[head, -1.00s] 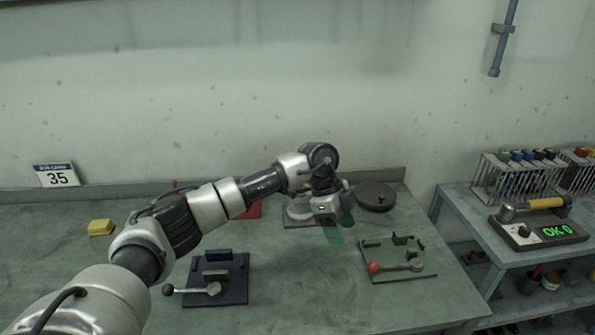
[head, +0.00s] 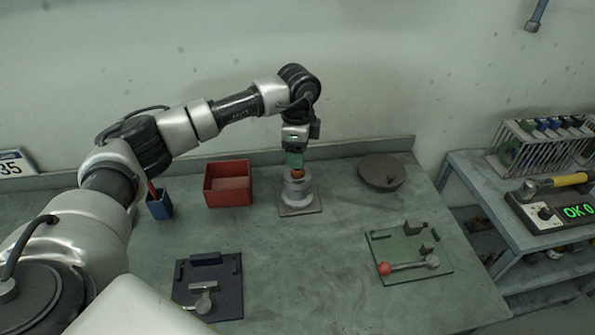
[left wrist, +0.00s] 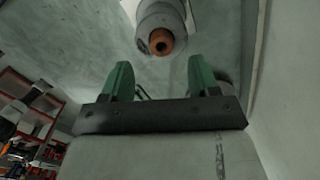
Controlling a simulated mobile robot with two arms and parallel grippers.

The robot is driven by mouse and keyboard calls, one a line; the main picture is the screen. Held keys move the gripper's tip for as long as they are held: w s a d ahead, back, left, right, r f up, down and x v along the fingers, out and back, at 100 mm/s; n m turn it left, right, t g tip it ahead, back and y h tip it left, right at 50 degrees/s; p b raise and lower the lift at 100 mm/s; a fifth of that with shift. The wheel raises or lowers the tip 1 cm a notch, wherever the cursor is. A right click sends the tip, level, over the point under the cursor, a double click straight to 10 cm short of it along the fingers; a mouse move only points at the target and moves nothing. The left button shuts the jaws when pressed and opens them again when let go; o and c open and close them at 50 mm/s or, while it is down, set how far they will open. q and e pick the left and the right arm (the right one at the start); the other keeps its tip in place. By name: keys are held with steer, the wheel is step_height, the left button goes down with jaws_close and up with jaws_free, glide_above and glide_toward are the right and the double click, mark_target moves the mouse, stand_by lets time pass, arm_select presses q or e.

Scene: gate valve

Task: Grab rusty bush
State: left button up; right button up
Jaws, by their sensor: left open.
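The rusty bush (head: 298,173) is a small orange-brown ring on top of a grey cylindrical valve body (head: 296,190), which stands on a square plate near the back of the bench. In the left wrist view the bush (left wrist: 161,41) shows its round opening, just beyond the fingertips. My left gripper (head: 295,160) points down over the bush in the head view. Its green fingers (left wrist: 161,72) are open with nothing between them in the left wrist view. I cannot tell whether the fingertips touch the bush. My right gripper is not in view.
A red box (head: 229,184) and a blue cup (head: 159,205) stand left of the valve body. A dark round disc (head: 381,172) lies to its right. A blue fixture (head: 208,286) and a green fixture (head: 410,252) lie nearer. The bench middle is clear.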

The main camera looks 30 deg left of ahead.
mark_target(298, 175)
arm_select(q)
steer(key=shift+f, duration=0.35)
step_height(298, 175, down, 4)
steer(key=shift+w+d+r+p, duration=0.1)
steer(key=shift+w+r+p, duration=0.05)
steer(key=shift+p, duration=0.9)
steer(key=shift+f, duration=0.5)
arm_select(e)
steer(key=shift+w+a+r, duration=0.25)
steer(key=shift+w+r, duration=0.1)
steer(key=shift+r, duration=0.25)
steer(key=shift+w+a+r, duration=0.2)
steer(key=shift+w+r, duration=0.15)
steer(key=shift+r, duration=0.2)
arm_select(q)
steer(key=c, duration=1)
steer(key=shift+c, duration=0.4)
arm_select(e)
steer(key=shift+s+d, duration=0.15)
